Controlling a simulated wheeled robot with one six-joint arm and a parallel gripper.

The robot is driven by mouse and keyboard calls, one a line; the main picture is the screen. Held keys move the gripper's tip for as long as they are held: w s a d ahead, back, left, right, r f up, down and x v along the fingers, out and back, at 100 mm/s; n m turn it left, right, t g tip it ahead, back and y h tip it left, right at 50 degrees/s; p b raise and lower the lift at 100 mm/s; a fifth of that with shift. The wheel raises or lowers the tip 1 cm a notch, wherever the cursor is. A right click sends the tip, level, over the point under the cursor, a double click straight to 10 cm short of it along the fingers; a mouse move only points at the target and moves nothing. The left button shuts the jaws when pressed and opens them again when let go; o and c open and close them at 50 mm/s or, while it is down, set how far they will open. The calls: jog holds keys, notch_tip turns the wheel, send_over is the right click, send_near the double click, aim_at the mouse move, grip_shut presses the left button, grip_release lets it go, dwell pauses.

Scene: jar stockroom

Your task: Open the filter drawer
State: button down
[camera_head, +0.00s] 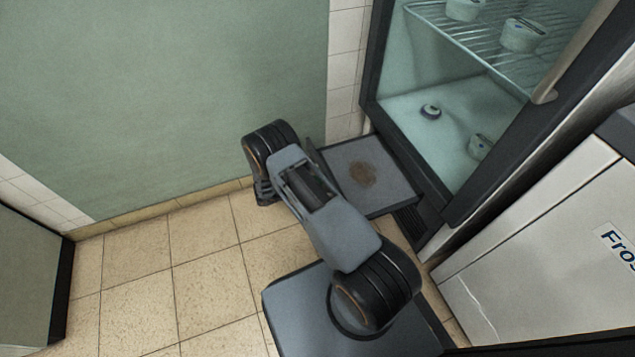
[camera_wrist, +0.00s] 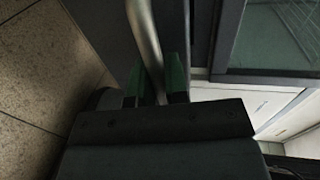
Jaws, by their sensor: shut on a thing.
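The filter drawer (camera_head: 392,199) sticks out from the low front of the glass-doored cooler, with a grey panel and a brown stain on it. In the wrist view, its metal bar handle (camera_wrist: 143,30) runs between the green-padded fingers of my gripper (camera_wrist: 155,82). My gripper is shut on this handle. In the head view my arm hides the fingers and most of the handle. The drawer's left front edge lies right beside my wrist.
The cooler (camera_head: 455,110) holds white tubs on a wire shelf and its floor. A white freezer (camera_head: 550,255) stands at the right. A green wall (camera_head: 165,100) is behind. Tiled floor (camera_head: 205,275) is clear at the left, up to a dark-edged cabinet (camera_head: 28,270).

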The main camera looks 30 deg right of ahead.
jog(key=c, duration=1.1)
grip_release()
jog(key=shift+c, duration=0.2)
jog(key=p+v, duration=0.2)
jog(key=v, duration=1.1)
jog(key=shift+a+p, duration=0.4)
jog(key=shift+w, duration=0.1)
jog(key=s+d+r+m+g+y+p, duration=0.15)
jog(key=r+m+y+p, duration=0.45)
jog(key=r, duration=1.2)
jog(key=s+d+r+m+g+y+p, duration=0.1)
jog(key=s+d+r+m+y+p, duration=0.1)
jog(key=r+m+p, duration=1.15)
jog(key=s+r+m+t+y+p, duration=0.2)
jog(key=s+r+m+p, duration=0.2)
jog(key=r, duration=0.7)
jog(key=s+d+r+m+t+y+p, duration=0.1)
jog(key=s+r+m+p, duration=0.4)
jog(key=r, duration=0.6)
jog(key=s+r+m+t+y+p, duration=0.4)
jog(key=s+r+m, duration=0.1)
jog(key=r, duration=0.6)
jog(key=shift+d+r+m+y+p, duration=0.2)
jog(key=shift+r+m+y+p, duration=0.2)
jog(key=shift+m, duration=0.45)
